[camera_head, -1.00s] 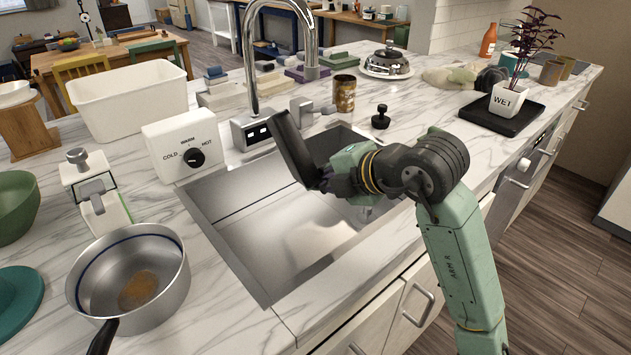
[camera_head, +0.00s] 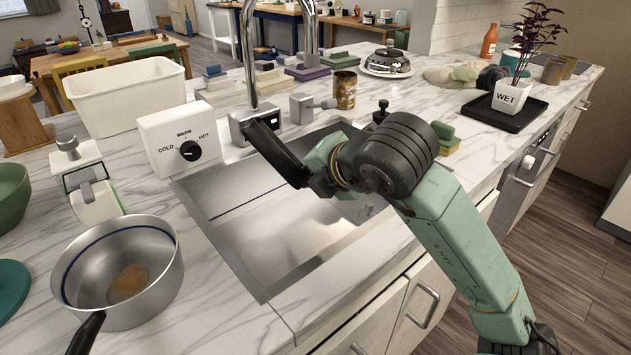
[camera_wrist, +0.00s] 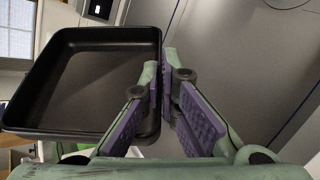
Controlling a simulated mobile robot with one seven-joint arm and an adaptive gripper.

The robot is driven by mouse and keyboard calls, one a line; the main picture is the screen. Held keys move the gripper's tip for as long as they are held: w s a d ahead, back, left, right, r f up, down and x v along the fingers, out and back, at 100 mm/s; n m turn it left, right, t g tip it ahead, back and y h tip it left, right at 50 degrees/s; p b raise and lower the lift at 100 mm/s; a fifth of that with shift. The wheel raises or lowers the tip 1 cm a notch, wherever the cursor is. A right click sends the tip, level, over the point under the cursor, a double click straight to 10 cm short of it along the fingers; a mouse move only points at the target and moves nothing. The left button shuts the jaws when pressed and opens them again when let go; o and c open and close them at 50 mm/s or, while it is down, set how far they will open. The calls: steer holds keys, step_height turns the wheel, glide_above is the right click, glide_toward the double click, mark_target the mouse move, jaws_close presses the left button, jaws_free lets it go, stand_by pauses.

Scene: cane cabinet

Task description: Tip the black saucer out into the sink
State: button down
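The black saucer (camera_head: 268,147), a square shallow tray, is held over the back part of the steel sink (camera_head: 275,240). In the head view it stands steeply tilted, nearly edge-on. My gripper (camera_head: 312,182) is to its right and is shut on one side wall of it. In the wrist view the purple-padded fingers of my gripper (camera_wrist: 163,90) pinch the right wall of the saucer (camera_wrist: 90,85). Its inside looks bare there. No liquid shows falling. Part of the sink is hidden by my arm.
The faucet (camera_head: 250,55) rises behind the saucer, with a lever beside it. The temperature dial box (camera_head: 184,141) and a steel pot (camera_head: 122,270) are at the left. A potted plant (camera_head: 508,97) stands on another black tray (camera_head: 490,113) at the right.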

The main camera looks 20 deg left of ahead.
steer(key=shift+s+a+f+n+t+h+b, duration=0.25)
steer(key=shift+f+t+h+b, duration=0.2)
steer(key=shift+b, duration=0.5)
steer(key=b, duration=0.1)
steer(key=n+t+h+b, duration=0.1)
steer(key=b, duration=0.1)
steer(key=shift+s+a+f, duration=0.25)
steer(key=shift+a+f, duration=0.05)
steer(key=shift+a, duration=0.1)
steer(key=s+a+n+t+h+b, duration=0.3)
steer(key=s+a+n+t+b, duration=0.1)
steer(key=b, duration=0.8)
steer(key=shift+s+a+f+b, duration=0.35)
steer(key=shift+s+a, duration=0.15)
steer(key=shift+a, duration=0.45)
